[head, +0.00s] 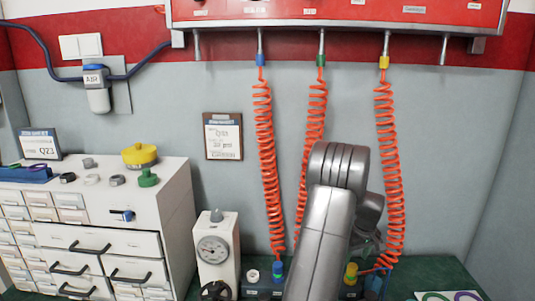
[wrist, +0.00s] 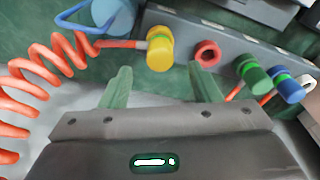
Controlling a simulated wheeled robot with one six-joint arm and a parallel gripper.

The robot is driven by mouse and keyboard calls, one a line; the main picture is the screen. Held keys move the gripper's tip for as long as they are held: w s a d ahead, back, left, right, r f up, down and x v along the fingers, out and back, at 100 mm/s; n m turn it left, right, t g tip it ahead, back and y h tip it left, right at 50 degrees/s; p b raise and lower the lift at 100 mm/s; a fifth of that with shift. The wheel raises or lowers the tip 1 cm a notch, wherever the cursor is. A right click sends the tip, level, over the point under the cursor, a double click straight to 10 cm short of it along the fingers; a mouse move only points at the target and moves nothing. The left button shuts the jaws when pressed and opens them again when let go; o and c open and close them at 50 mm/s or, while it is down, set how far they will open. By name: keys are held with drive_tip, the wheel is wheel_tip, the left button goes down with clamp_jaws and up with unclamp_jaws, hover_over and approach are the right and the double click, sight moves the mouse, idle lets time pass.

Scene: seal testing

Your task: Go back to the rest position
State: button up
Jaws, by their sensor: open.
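My gripper (wrist: 160,76) shows in the wrist view with its two green fingers spread and nothing between them. A yellow coupling (wrist: 160,50) on an orange coiled hose (wrist: 40,62) sits just beyond the fingertips, on the edge of a grey block (wrist: 225,48). I cannot tell the exact gap between it and the fingers. A red ring (wrist: 207,54) is on the block beyond the right finger. The yellow coupling (head: 351,272) shows just right of the arm.
Orange coiled hoses (head: 264,140) hang from a red panel (head: 340,14) on both sides of my arm. A gauge box (head: 216,262) stands left of it. A white drawer cabinet (head: 172,195) is further left. Green (wrist: 252,75) and blue (wrist: 288,88) couplings are right of the fingers.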

sight(353, 265)
drive_tip(key=f, duration=0.3)
drive_tip(key=shift+w+f, duration=0.2)
drive_tip(key=shift+f, duration=0.2)
drive_tip(key=shift+w+p, duration=0.15)
drive_tip(key=shift+p, duration=0.2)
wheel_tip(353, 265, up, 7)
drive_tip(key=p, duration=0.4)
drive_tip(key=shift+a, duration=0.1)
